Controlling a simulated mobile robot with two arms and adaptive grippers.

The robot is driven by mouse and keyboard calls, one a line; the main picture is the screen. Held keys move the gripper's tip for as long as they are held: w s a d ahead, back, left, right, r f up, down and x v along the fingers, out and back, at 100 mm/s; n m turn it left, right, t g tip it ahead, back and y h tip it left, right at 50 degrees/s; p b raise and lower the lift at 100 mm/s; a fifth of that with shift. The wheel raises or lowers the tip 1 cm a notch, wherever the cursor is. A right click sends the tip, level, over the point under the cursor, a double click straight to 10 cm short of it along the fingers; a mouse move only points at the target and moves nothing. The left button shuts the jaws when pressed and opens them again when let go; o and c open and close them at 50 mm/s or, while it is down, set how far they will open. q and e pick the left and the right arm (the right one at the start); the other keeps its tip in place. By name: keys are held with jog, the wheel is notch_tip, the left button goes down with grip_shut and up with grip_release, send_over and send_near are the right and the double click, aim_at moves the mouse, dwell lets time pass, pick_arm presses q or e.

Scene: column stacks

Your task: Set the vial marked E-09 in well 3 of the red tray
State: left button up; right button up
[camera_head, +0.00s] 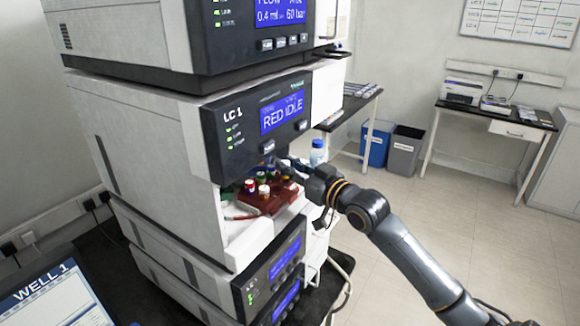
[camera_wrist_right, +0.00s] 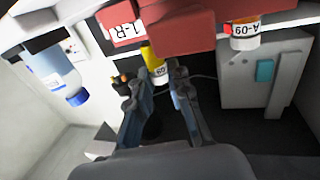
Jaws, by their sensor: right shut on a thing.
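The red tray (camera_head: 263,203) sits in the open bay of the LC 1 unit and carries several vials with coloured caps. My right gripper (camera_head: 284,166) reaches in at the tray's back right side. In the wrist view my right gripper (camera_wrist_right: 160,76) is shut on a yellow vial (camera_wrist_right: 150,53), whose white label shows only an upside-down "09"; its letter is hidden. The red tray also shows there (camera_wrist_right: 180,28), with an upside-down "1-R" tag. I cannot tell whether the held vial is clear of the tray. The well numbers cannot be read. My left gripper is not in view.
Another vial (camera_wrist_right: 245,36), marked A-09 upside down, is right of the gripper. A blue-capped bottle (camera_head: 317,153) stands beside the bay. The LC 1 screen (camera_head: 283,113) reads "RED IDLE"; the monitor (camera_head: 48,297) reads "WELL 1". The unit above the bay limits headroom.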

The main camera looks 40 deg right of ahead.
jog(key=shift+f+b, duration=0.6)
jog(key=shift+f, duration=0.5)
dwell(0.5)
jog(key=o, duration=0.9)
jog(key=shift+s, duration=0.1)
jog(key=shift+s+d, duration=0.25)
jog(key=shift+s, duration=1.7)
jog(key=shift+s+d, duration=0.3)
jog(key=shift+s, duration=1.7)
jog(key=shift+s+d, duration=0.25)
jog(key=shift+s, duration=1.7)
